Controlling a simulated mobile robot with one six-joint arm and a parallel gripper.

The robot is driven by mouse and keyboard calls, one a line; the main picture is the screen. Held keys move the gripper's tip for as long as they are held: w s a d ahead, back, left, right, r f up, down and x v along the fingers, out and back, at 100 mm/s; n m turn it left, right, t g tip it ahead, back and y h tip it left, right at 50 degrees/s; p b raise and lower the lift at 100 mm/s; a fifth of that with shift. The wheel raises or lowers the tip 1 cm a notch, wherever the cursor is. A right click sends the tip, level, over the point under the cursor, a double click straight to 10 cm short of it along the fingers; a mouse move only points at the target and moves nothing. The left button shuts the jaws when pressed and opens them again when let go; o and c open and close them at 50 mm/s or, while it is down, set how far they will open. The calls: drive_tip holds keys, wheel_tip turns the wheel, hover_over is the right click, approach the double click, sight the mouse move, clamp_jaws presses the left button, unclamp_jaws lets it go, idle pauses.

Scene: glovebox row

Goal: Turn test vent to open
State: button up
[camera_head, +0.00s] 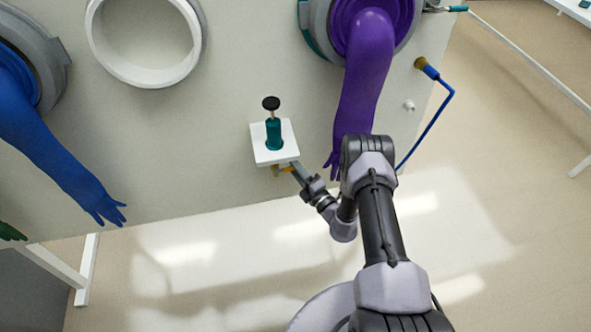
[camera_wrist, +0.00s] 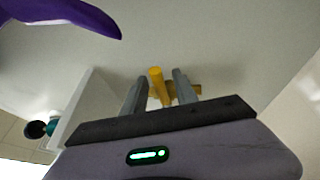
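The test vent appears as a yellow handle (camera_wrist: 156,84) with a yellow crosspiece behind it, against the pale glovebox wall in the wrist view. In the head view only a small bit of yellow (camera_head: 287,169) shows below the white shelf, the rest hidden by the shelf and my gripper. My gripper (camera_wrist: 159,80) is open, with one grey finger on each side of the handle and visible gaps on both sides. In the head view my gripper (camera_head: 298,171) reaches in just under the shelf's front edge.
A white shelf (camera_head: 262,152) holds a teal black-topped item (camera_head: 273,130) right above my gripper. A purple glove (camera_head: 362,85) hangs close to my arm. A blue glove (camera_head: 60,150) hangs at left. A blue hose (camera_head: 432,120) runs down at right.

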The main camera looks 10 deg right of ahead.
drive_tip(key=shift+c, duration=0.2)
clamp_jaws()
idle(1.3)
